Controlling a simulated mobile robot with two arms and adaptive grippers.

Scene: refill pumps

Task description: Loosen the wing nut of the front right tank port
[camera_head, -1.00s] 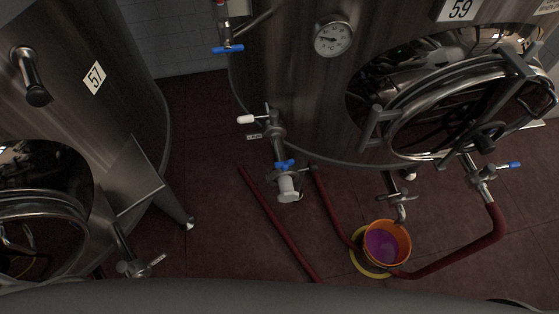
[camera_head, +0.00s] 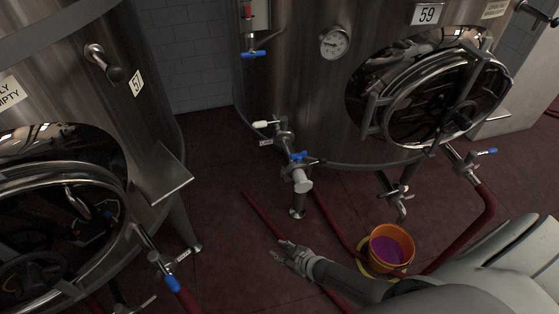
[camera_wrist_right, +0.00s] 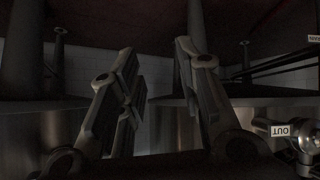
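Tank 59 (camera_head: 300,80) stands at the back with a lower outlet valve (camera_head: 299,157), blue-handled and ending in a pale capped port (camera_head: 303,183). Another port with a blue-handled valve (camera_head: 476,157) at the right of this tank joins a red hose. I cannot tell a wing nut clearly on either. My right gripper (camera_head: 290,257) reaches in from the lower right, in front of and below the capped port, touching nothing visible. In the right wrist view its two fingers (camera_wrist_right: 157,75) are apart and empty. A metal fitting with an OUT label (camera_wrist_right: 281,131) shows at right there. My left gripper is out of view.
Red hoses (camera_head: 262,213) lie on the dark red floor. Tank 57 (camera_head: 135,125) fills the left side, with a valve and hose (camera_head: 172,280) low in front.

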